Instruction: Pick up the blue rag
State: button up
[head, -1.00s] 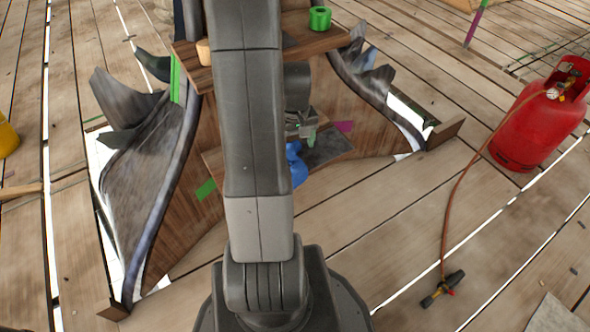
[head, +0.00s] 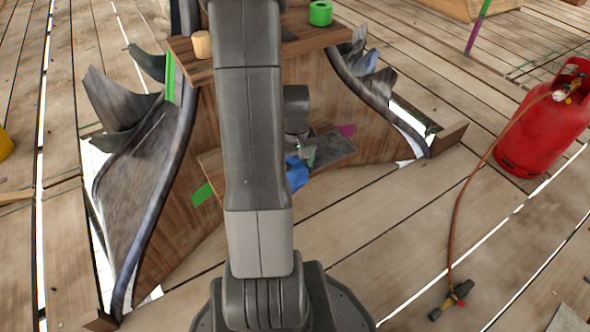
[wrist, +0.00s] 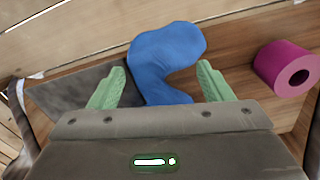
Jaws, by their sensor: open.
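The blue rag (wrist: 165,58) lies crumpled on a small wooden shelf, partly over a dark grey sheet. In the wrist view its lower part sits between the two green fingertips of my gripper (wrist: 160,88), which are spread apart with gaps on both sides. In the head view the rag (head: 297,174) shows just right of my arm, partly hidden by it. My gripper (head: 304,156) is beside the rag there, mostly hidden behind the arm.
A magenta roll (wrist: 287,68) lies right of the rag on the shelf (wrist: 222,75). A green roll (head: 320,13) and a wooden cylinder (head: 201,44) stand on the upper board. A red gas cylinder (head: 540,125) with a hose and torch (head: 452,299) is on the plank floor at right.

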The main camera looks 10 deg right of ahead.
jog(key=shift+f+b, duration=0.9)
jog(key=shift+f, duration=0.35)
jog(key=shift+r, duration=0.1)
grip_shut()
jog(key=shift+r, duration=0.1)
notch_tip(320, 180, up, 12)
jog(key=p, duration=1)
